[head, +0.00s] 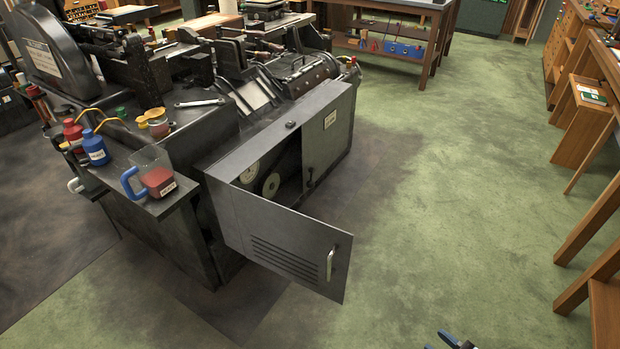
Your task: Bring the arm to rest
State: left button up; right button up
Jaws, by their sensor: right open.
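My right gripper (452,340) shows only at the bottom edge, right of centre, as dark and blue finger parts. It is open, and nothing shows between its fingers. It is over the green floor, apart from the machine. The rest of the right arm is out of the picture. My left gripper is not in view.
The dark casting machine (200,130) stands at the left. Its vented cabinet door (280,240) hangs open toward me, with a handle near its free edge. A jug (150,172) with red contents stands on a side shelf. Wooden benches (590,80) line the right. Green floor (450,210) between is clear.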

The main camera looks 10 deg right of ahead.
jog(key=s+a+r+g+h, duration=0.45)
jog(key=a+r, duration=0.25)
jog(key=r, duration=0.2)
jog(key=w+a+r+m, duration=0.2)
jog(key=a+m, duration=0.3)
jog(key=a, duration=0.5)
pick_arm(q)
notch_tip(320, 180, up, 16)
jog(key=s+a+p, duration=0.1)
jog(key=p, duration=2.2)
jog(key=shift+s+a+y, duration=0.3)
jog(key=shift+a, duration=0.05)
pick_arm(e)
notch_tip(320, 180, up, 16)
jog(key=s, duration=0.1)
jog(key=shift+d+r, duration=0.2)
jog(key=shift+d, duration=0.25)
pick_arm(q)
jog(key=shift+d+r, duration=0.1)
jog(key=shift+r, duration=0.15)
pick_arm(e)
jog(key=shift+t, duration=0.25)
